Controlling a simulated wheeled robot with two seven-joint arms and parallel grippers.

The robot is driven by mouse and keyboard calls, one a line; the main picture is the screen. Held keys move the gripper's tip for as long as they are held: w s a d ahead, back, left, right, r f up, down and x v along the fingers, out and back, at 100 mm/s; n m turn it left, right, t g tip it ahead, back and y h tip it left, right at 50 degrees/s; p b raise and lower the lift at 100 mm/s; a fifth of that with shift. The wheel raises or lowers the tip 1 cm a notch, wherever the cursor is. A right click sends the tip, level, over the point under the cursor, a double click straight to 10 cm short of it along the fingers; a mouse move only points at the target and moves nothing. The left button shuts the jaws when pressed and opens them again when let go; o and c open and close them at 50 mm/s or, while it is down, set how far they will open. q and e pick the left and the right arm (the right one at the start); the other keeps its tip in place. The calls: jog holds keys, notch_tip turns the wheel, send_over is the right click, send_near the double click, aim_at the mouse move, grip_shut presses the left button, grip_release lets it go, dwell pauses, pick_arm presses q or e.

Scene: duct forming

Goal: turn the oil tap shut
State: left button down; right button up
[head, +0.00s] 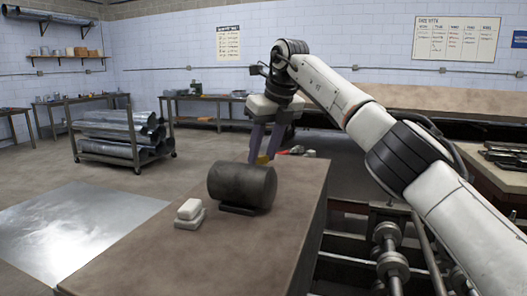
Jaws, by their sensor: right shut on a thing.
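A dark cylindrical drum (242,187) lies on its side on a low cradle on the brown bench top. My right gripper (262,155) points down just behind the drum's top edge, its arm coming in from the right. My left gripper is not in view.
White stacked blocks (189,213) sit left of the drum on the bench (140,262). Small red and grey items (297,151) lie behind the gripper. Machinery with rollers (390,250) stands right. A cart with metal ducts (120,135) and a sheet of metal (75,225) are left.

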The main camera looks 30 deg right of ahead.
jog(key=m, duration=0.2)
jog(key=m+h, duration=0.1)
jog(key=m, duration=0.1)
jog(key=m+h, duration=0.1)
jog(key=shift+a+m, duration=0.25)
jog(key=shift+m, duration=0.15)
jog(key=shift+w+a+m+g+h, duration=0.1)
jog(key=shift+m+g+h, duration=0.45)
jog(key=shift+m, duration=1.15)
jog(key=shift+m+h, duration=0.25)
jog(key=shift+m, duration=0.05)
jog(key=o, duration=1.1)
jog(key=shift+c, duration=0.2)
jog(key=shift+r, duration=0.1)
